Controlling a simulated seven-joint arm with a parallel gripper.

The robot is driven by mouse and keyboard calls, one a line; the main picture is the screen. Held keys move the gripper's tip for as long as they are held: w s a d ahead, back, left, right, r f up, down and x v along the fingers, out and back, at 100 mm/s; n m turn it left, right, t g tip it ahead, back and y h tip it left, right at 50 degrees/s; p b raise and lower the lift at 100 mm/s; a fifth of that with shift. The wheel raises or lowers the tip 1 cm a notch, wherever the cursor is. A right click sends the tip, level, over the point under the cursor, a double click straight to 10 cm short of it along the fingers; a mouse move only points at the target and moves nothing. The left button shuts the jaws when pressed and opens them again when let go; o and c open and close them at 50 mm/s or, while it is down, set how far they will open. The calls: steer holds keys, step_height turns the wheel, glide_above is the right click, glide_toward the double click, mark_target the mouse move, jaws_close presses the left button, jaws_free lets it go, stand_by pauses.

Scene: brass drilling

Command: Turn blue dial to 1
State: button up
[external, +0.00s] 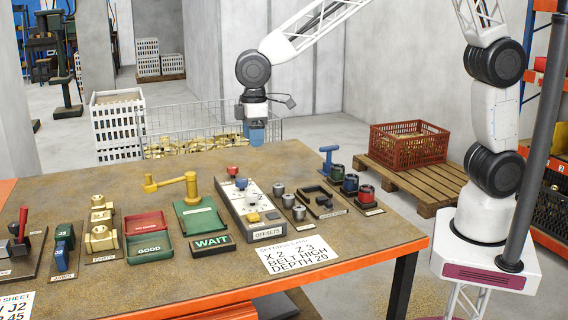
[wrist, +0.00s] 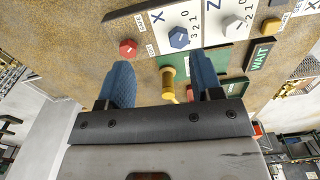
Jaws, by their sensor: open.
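The blue dial (wrist: 179,37) is a hexagonal knob beside the X on the white panel (wrist: 160,20), with the numbers 3, 2, 1, 0 along its side. In the external view the small blue dial (external: 241,183) sits near the far end of the OFFSETS box (external: 240,217). I cannot clearly read which number the dial points at. My gripper (external: 257,133) hangs above the table, over the far side of the box, apart from the dial. In the wrist view my gripper (wrist: 161,62) has its two blue fingers spread with nothing held between them.
A red knob (wrist: 128,48) and a white Z dial (wrist: 232,24) flank the blue dial. A WAIT sign (external: 212,242) lies in front.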

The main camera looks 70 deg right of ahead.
glide_above(242, 179)
step_height(242, 179, down, 3)
steer(key=shift+a+r+n, duration=0.1)
steer(key=shift+n, duration=0.3)
steer(key=shift+f, duration=0.2)
steer(key=shift+f, duration=3.75)
steer(key=c, duration=0.9)
